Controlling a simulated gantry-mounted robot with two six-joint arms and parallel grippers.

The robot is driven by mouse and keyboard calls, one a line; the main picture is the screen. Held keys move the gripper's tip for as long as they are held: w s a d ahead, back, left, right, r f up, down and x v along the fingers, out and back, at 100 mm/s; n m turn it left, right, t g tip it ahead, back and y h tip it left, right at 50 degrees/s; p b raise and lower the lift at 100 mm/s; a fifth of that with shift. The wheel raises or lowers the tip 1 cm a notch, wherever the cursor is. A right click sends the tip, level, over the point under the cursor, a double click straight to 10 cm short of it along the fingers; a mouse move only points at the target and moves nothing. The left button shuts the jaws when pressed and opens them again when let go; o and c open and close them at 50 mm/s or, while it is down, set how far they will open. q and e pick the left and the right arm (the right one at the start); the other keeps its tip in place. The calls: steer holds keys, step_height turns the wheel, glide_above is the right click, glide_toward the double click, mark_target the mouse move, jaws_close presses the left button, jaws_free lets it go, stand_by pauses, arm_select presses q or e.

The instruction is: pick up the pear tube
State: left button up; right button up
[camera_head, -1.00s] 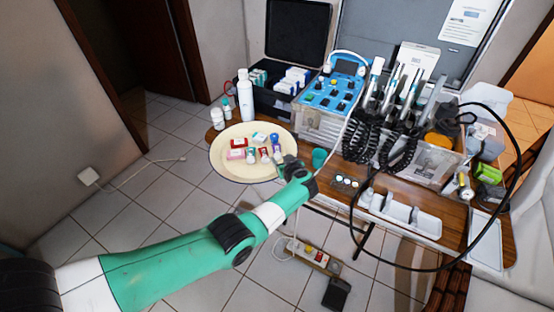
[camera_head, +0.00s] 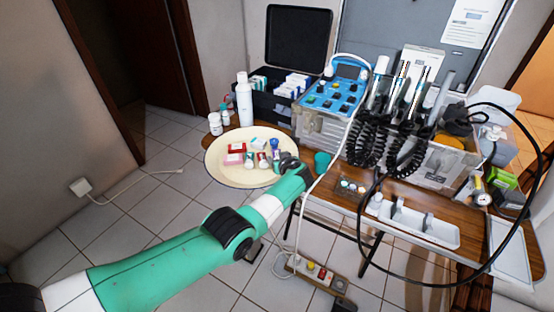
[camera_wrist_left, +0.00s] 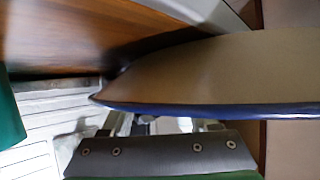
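Several small boxes and tubes stand on a cream round tray (camera_head: 222,174) in the head view. They include a red box (camera_head: 237,147), a small red-and-white tube (camera_head: 262,160) and a blue-topped tube (camera_head: 275,147). I cannot tell which one is the pear tube. My left gripper (camera_head: 288,163) is at the tray's right edge, just right of the tubes. Its fingers are small and dark there. In the left wrist view, a large beige shape with a blue edge (camera_wrist_left: 210,70) crosses close in front and partly hides the fingers. I cannot tell what it is. My right gripper is out of view.
A teal cup (camera_head: 322,160) stands right of the gripper. A white bottle (camera_head: 244,100) stands behind the tray. A blue-topped unit (camera_head: 333,97), dental handpieces (camera_head: 400,85) and looping black cables (camera_head: 372,145) crowd the right. A white divided tray (camera_head: 440,234) lies at the front.

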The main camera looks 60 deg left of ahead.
arm_select(q)
jaws_close()
steer(key=shift+r, duration=0.15)
